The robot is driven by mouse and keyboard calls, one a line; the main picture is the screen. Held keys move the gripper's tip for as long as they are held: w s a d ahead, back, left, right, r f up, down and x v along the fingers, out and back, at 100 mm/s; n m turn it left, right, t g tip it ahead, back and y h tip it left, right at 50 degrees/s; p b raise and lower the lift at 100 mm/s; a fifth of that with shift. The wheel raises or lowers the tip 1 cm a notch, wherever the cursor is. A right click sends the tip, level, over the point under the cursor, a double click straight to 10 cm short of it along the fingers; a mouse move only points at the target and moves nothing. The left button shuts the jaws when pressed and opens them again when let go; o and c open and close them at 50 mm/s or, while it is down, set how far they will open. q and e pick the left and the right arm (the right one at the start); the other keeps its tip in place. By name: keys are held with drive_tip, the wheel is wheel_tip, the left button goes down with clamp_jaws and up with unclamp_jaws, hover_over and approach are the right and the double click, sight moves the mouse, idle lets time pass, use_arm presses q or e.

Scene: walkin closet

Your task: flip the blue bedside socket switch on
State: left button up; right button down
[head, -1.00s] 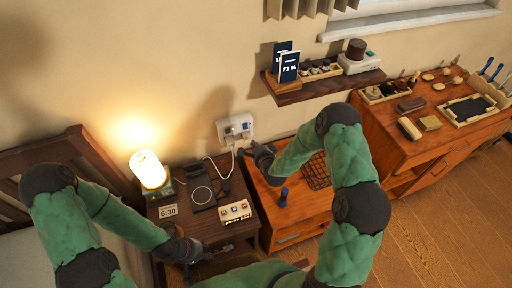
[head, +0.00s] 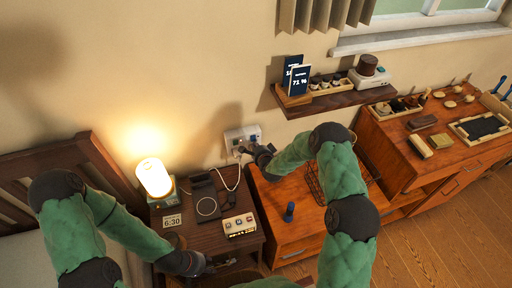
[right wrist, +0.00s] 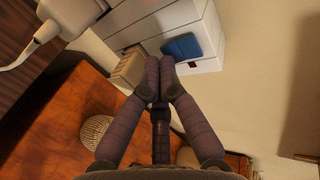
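The white socket panel (head: 236,141) is on the wall behind the bedside table. Its blue switch (right wrist: 182,47) is large in the right wrist view, and a small blue patch (head: 253,138) shows on the panel in the head view. My right gripper (head: 246,152) is just below and in front of the panel. In the right wrist view its fingertips (right wrist: 159,82) are together with nothing between them, just below and left of the blue switch; contact cannot be told. My left gripper (head: 208,266) is low at the bedside table's front, its fingers too dark to read.
The bedside table (head: 190,235) carries a lit lamp (head: 154,178), a clock (head: 172,221), a charging pad (head: 207,207) and a button box (head: 239,225). A white cable (head: 236,181) hangs from the panel. A wall shelf (head: 335,101) is at the upper right.

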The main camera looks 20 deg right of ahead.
drive_tip(key=b, duration=0.3)
drive_tip(key=shift+w+f+t, duration=0.3)
drive_tip(key=shift+w+t, duration=0.05)
drive_tip(key=shift+t, duration=0.05)
drive_tip(key=shift+r, duration=0.25)
drive_tip(key=shift+r, duration=0.1)
drive_tip(key=shift+r+p, duration=0.45)
drive_tip(key=shift+r, duration=0.25)
drive_tip(key=shift+f, duration=0.1)
